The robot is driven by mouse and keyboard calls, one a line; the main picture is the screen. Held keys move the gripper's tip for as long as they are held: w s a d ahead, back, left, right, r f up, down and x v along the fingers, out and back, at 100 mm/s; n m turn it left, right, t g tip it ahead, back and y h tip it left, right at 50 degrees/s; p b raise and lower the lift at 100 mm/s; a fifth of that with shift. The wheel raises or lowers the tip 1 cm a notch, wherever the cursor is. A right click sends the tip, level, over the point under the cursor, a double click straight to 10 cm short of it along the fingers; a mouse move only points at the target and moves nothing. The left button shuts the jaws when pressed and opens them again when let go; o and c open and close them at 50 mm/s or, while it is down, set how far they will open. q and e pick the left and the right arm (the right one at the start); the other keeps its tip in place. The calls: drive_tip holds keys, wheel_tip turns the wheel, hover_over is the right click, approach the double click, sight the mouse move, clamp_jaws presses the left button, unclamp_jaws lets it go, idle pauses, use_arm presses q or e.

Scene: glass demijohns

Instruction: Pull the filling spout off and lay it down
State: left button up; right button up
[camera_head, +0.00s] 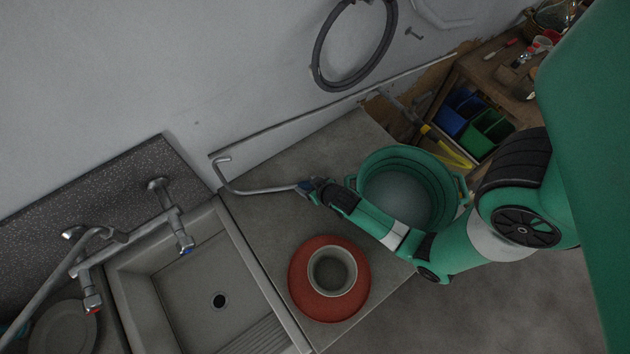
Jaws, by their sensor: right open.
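The filling spout, a bent grey metal tube (256,191) with a hooked far end, shows on or just above the grey counter to the right of the sink. Its right end meets the tip of my right gripper (309,187). My right gripper is open at that end; the small fingers partly cover it, and I cannot tell whether they touch it. A wall tap (173,219) stands at the back of the sink. My left gripper is not in view.
The stone sink (195,290) is empty. A grey-rimmed pot (341,293) on a red round base stands at the counter's front. A green tub (405,165) is behind my right forearm. The counter between sink and tub has bare room. A black hose ring (319,60) hangs on the wall.

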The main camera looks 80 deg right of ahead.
drive_tip(key=p+v, duration=0.1)
drive_tip(key=v, duration=0.8)
drive_tip(key=shift+r, duration=0.2)
drive_tip(key=shift+a, duration=0.1)
drive_tip(key=w+a+r+n+t+p, duration=0.25)
drive_tip(key=w+r+t, duration=0.55)
drive_tip(key=w+r, duration=1.6)
drive_tip(key=w+a+r+t+y, duration=0.1)
drive_tip(key=a+r+t, duration=0.2)
drive_tip(key=r, duration=0.8)
drive_tip(key=w+a+r+t+y, duration=0.15)
drive_tip(key=a+r, duration=0.25)
drive_tip(key=r, duration=0.8)
drive_tip(key=s+a+r+n+t+y, duration=0.1)
drive_tip(key=s+a+r+n+t, duration=0.1)
drive_tip(key=r, duration=0.6)
drive_tip(key=s+a+r+n+t+y, duration=0.2)
drive_tip(key=s+r, duration=0.3)
drive_tip(key=r, duration=0.4)
drive_tip(key=s+a+r+n+t+y+p, duration=0.1)
drive_tip(key=s+a+r+t, duration=0.3)
drive_tip(key=r, duration=0.5)
drive_tip(key=shift+a+n+y, duration=0.2)
drive_tip(key=shift+n+y, duration=0.55)
